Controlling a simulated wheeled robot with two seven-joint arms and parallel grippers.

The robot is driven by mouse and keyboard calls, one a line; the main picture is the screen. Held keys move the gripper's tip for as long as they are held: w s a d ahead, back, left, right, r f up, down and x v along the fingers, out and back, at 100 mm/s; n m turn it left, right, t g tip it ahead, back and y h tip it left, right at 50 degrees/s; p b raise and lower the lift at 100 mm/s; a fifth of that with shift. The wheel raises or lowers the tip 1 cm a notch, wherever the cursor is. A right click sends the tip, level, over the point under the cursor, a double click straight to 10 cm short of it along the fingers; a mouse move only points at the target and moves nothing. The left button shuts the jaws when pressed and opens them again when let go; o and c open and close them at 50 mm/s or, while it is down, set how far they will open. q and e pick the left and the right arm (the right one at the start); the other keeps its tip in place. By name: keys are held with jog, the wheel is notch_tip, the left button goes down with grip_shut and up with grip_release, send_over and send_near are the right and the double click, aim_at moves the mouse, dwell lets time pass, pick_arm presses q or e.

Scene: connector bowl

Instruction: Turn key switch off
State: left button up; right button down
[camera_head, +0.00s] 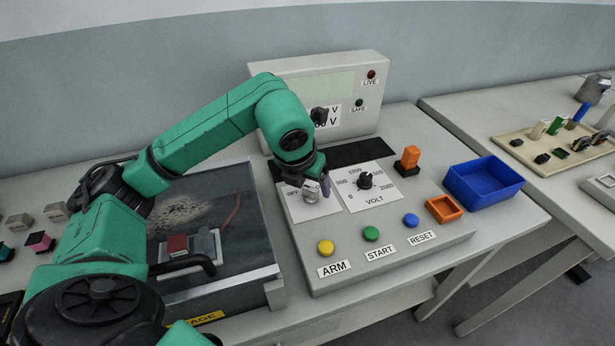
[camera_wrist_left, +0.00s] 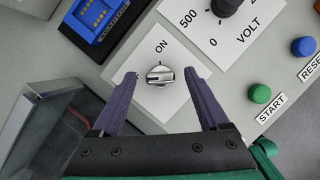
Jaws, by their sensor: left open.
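The key switch (camera_wrist_left: 160,75) is a silver knob on a white plate marked ON in the left wrist view. Its raised bar lies roughly across the picture. In the head view the key switch (camera_head: 310,190) is partly hidden by my left gripper (camera_head: 318,187), and the OFF mark shows at its left. My left gripper (camera_wrist_left: 165,82) is open, its two purple fingers on either side of the knob. I cannot tell whether they touch it; gaps show on both sides. My right gripper is not in view.
The black VOLT dial (camera_head: 364,180) stands just right of the switch. Yellow ARM (camera_head: 325,247), green START (camera_head: 371,233) and blue RESET (camera_head: 411,220) buttons line the panel's front. A meter box (camera_head: 350,75) stands behind.

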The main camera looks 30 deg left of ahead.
pick_arm(q)
jog(key=p+v, duration=0.1)
jog(key=v, duration=1.3)
jog(key=shift+r, duration=0.25)
jog(key=shift+f, duration=0.1)
